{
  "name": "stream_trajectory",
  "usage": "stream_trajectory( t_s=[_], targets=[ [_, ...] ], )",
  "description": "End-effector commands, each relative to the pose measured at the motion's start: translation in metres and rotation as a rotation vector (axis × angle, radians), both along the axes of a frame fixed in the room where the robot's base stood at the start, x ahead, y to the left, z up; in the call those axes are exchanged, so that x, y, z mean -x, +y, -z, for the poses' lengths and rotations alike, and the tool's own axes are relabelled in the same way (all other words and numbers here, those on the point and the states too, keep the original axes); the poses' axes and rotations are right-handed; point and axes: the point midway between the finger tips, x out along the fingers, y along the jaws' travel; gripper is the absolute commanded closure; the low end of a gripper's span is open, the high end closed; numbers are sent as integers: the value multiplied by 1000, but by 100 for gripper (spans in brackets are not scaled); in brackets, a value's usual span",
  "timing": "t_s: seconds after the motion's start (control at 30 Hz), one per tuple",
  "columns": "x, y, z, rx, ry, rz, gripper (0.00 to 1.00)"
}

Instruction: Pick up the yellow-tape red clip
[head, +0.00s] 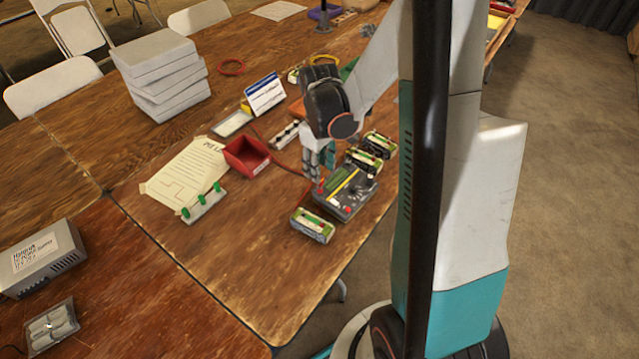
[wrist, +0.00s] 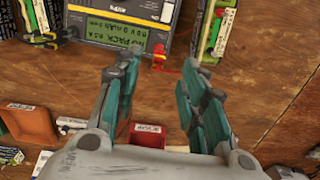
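A small red clip (wrist: 159,55) lies at the edge of the grey charger (wrist: 122,12), with a red lead running off to its right. It looks small and blurred, and I cannot make out its tape clearly. My gripper (wrist: 165,64) is open, its two teal fingers apart, with the clip between and just beyond the fingertips in the wrist view. In the head view my gripper (head: 320,165) points down over the far-left edge of the charger (head: 330,206). The clip there is mostly hidden behind the fingers. Nothing is held.
Battery packs stand close to the charger: one in front (head: 312,226), two behind (head: 364,161). A black-and-yellow clip (wrist: 42,38) lies left in the wrist view. A red bin (head: 246,157) and a taped paper sheet (head: 187,170) lie left of the charger.

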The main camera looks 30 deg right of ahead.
Motion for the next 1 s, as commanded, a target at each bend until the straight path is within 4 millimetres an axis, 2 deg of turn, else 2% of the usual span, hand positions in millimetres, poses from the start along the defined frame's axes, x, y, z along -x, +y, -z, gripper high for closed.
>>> stream_trajectory(
  t_s=[0.17,0.5,0.73,0.77,0.9,1.0],
  targets=[
    [0,0,9,0,0,0,62],
    [-2,-2,53,0,0,0,62],
    [-2,-2,53,0,0,0,62],
    [-2,-2,53,0,0,0,66],
    [-2,-2,53,0,0,0,97],
    [-2,-2,53,0,0,1,99]
  ],
)
